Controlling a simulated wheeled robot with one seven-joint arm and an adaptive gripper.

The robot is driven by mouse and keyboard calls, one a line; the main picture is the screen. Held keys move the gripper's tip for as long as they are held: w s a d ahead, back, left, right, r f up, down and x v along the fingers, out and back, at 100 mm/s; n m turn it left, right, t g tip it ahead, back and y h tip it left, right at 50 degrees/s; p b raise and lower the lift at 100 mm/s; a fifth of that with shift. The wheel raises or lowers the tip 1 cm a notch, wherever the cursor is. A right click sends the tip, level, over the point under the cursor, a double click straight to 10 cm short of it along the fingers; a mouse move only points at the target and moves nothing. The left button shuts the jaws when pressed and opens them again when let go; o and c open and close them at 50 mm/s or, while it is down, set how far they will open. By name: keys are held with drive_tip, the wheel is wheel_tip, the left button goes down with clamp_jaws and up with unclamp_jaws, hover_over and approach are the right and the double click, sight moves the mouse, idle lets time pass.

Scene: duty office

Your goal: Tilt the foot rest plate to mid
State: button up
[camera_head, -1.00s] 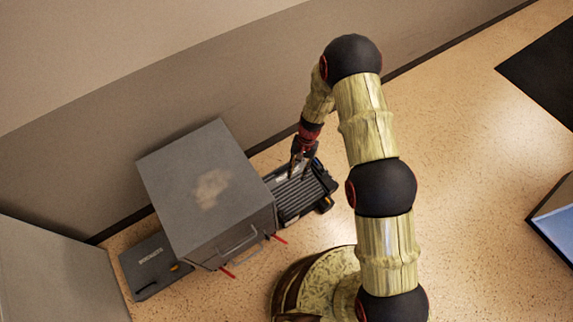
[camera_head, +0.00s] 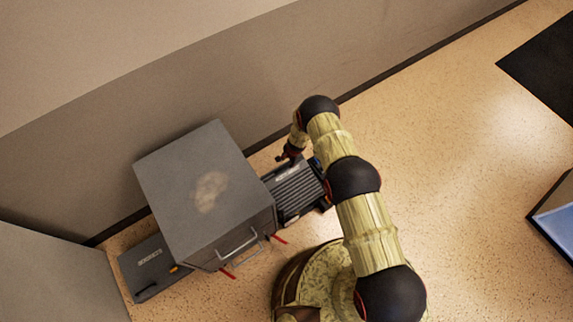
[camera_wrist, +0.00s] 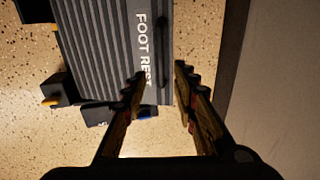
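The foot rest is a dark grey ribbed plate (camera_head: 297,190) on the floor, just right of the grey cabinet. In the wrist view the ribbed plate (camera_wrist: 105,45) fills the upper left, with "FOOT REST" lettering along its right edge. My gripper (camera_wrist: 160,78) is open, its two fingers apart on either side of the plate's lettered edge. In the head view my gripper (camera_head: 284,158) is small and low at the plate's wall-side edge. I cannot tell whether the fingers touch the plate. The plate's right end is partly hidden by my arm.
A grey cabinet (camera_head: 205,185) with a handle and red parts at its base stands left of the foot rest. Another dark flat unit (camera_head: 152,268) lies at its left. The wall (camera_head: 240,100) runs close behind. Open floor (camera_head: 450,150) lies to the right.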

sight(286, 166)
drive_tip(key=b+x, duration=0.4)
drive_tip(key=x, duration=0.3)
drive_tip(key=shift+a+f, duration=0.1)
drive_tip(key=shift+f, duration=0.2)
drive_tip(key=c, duration=0.3)
drive_tip(key=c, duration=0.4)
clamp_jaws()
